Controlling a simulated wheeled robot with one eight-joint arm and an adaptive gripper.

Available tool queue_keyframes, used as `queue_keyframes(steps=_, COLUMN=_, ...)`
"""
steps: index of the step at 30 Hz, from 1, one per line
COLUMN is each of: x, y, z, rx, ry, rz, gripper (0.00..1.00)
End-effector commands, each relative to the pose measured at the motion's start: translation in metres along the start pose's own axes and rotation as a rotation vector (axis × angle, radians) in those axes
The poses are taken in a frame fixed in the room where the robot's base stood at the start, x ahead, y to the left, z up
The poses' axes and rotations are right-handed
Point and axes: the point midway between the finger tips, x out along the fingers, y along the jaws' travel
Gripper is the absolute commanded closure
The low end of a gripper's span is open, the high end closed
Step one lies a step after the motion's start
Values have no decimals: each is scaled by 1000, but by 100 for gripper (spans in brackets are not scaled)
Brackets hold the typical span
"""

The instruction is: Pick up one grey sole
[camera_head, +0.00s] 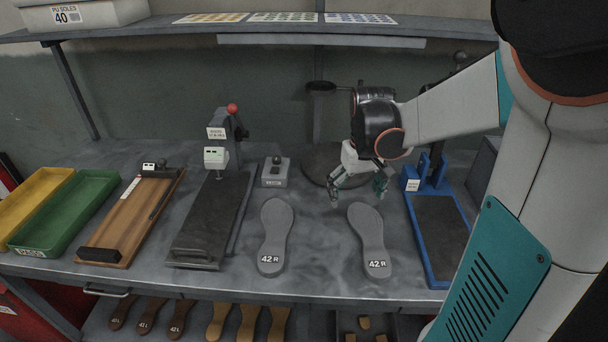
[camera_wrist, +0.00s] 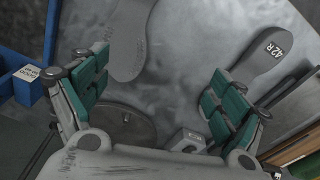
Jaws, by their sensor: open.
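Two grey soles lie flat on the grey bench, each marked 42 R near the front edge. The left grey sole (camera_head: 274,235) and the right grey sole (camera_head: 368,238) are apart, with bare bench between them. My gripper (camera_head: 359,196) is open and empty, above the bench at the far end of the right sole. In the wrist view my gripper (camera_wrist: 160,97) has its green-padded fingers spread wide. The right sole (camera_wrist: 128,40) shows there near the left finger, and the left sole (camera_wrist: 262,58) lies beyond the right finger.
A blue-framed fixture (camera_head: 437,235) stands right of the soles. A dark press plate (camera_head: 208,220), a wooden tray (camera_head: 130,222) and green (camera_head: 65,210) and yellow bins stand left. A small grey box with a knob (camera_head: 275,174) sits behind the left sole. A shelf runs above.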

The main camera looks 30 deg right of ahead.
Motion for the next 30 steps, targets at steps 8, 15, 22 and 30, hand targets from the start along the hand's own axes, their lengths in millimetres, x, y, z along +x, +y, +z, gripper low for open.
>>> queue_keyframes(steps=8, x=17, y=65, z=8, rx=177, ry=-59, rz=-5, gripper=11)
queue_keyframes(steps=15, x=55, y=67, z=11, rx=186, ry=-63, rz=-5, gripper=11)
queue_keyframes(steps=22, x=93, y=66, z=14, rx=185, ry=-62, rz=-5, gripper=11)
queue_keyframes(steps=30, x=107, y=65, z=15, rx=184, ry=-62, rz=-5, gripper=11)
